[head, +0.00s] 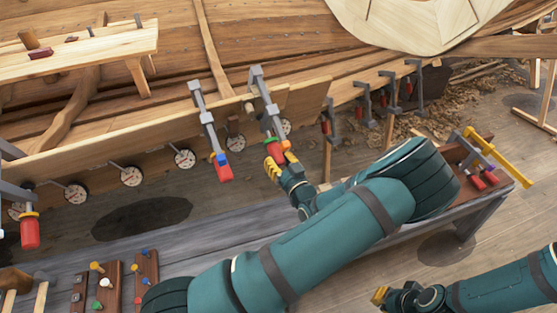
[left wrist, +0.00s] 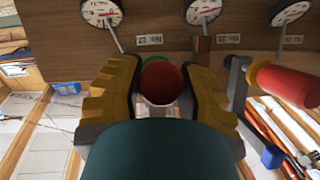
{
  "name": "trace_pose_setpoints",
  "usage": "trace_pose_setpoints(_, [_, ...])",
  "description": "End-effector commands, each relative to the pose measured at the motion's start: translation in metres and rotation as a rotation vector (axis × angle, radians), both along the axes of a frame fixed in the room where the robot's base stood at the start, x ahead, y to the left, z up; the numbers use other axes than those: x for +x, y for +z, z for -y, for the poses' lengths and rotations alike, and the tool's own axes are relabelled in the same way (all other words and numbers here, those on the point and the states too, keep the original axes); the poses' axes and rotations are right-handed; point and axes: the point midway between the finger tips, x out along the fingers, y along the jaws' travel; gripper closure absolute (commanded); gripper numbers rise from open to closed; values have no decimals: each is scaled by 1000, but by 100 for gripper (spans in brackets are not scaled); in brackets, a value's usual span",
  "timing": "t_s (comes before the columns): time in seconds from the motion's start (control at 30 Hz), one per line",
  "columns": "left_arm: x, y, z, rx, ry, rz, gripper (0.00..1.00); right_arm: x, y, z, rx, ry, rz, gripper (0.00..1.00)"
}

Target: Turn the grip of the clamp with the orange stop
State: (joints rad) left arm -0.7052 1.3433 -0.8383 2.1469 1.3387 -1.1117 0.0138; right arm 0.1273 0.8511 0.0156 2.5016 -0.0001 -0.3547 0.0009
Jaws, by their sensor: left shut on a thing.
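A green part (left wrist: 178,67) shows behind the grip; the orange stop is not clear there. My right gripper (head: 381,296) is low at the right, away from the clamps; its opening is unclear.
A neighbouring clamp with a blue stop (head: 220,158) hangs close on the left; its red grip (left wrist: 287,84) is near my fingers. A yellow-collared clamp (head: 30,214) is far left. Dials (head: 131,177) line the plank. The bench (head: 225,225) lies below, with pegged blocks (head: 105,283).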

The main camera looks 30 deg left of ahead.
Motion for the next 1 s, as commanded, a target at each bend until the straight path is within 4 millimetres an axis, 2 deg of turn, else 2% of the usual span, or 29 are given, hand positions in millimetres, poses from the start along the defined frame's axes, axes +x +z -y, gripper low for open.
trace_pose_setpoints(0.6, [0, 1, -1, 245, 229, -347, 98, -1, 5, 0, 0, 0, -3, 100])
trace_pose_setpoints(1.0, [0, 1, -1, 313, 289, -443, 98, -1, 5, 0, 0, 1, -3, 100])
